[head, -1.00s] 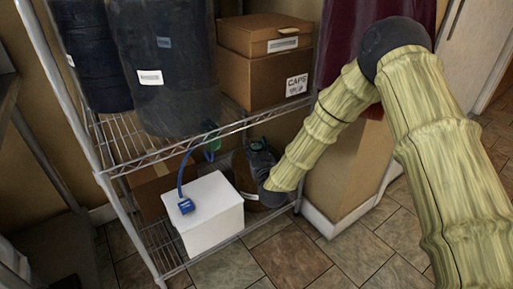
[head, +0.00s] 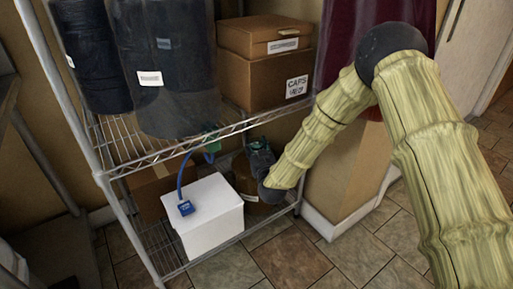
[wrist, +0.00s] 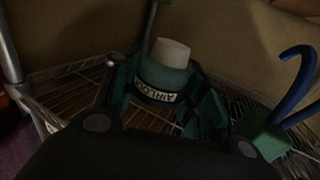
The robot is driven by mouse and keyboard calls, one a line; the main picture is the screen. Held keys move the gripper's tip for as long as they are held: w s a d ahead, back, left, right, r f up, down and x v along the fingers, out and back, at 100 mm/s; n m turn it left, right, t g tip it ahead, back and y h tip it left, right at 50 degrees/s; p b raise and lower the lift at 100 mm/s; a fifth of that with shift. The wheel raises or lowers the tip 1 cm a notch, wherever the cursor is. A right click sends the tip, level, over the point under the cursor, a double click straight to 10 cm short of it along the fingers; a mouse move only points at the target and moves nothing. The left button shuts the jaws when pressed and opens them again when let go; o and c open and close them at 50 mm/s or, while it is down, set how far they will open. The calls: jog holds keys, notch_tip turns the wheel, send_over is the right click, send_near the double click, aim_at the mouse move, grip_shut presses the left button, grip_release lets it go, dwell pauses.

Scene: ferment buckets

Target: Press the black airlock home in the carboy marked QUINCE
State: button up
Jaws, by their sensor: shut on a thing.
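My gripper (head: 260,152) is at the lower shelf, just right of the white box. In the head view the gripper and arm hide the airlock. A brown rounded vessel (head: 243,175) stands behind the gripper, partly covered. I cannot read the name QUINCE on anything, and I cannot tell whether the airlock touches a carboy.
A white box (head: 208,222) carries a blue block (head: 185,208) with a blue hose running to a green piece (head: 213,145). The shelf post (head: 300,195) is right of the gripper.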

jog(key=shift+w+a+f+b, duration=0.1)
jog(key=shift+w+f+b, duration=0.4)
jog(key=shift+w, duration=1.65)
jog(key=shift+w+a+f+b, duration=0.1)
jog(key=shift+w+f+b, duration=0.4)
jog(key=shift+w, duration=1.7)
jog(key=shift+w+f+b, duration=0.25)
jog(key=shift+w+b, duration=0.45)
jog(key=shift+w, duration=1.45)
dwell(0.4)
jog(key=shift+f, duration=0.55)
dwell(0.5)
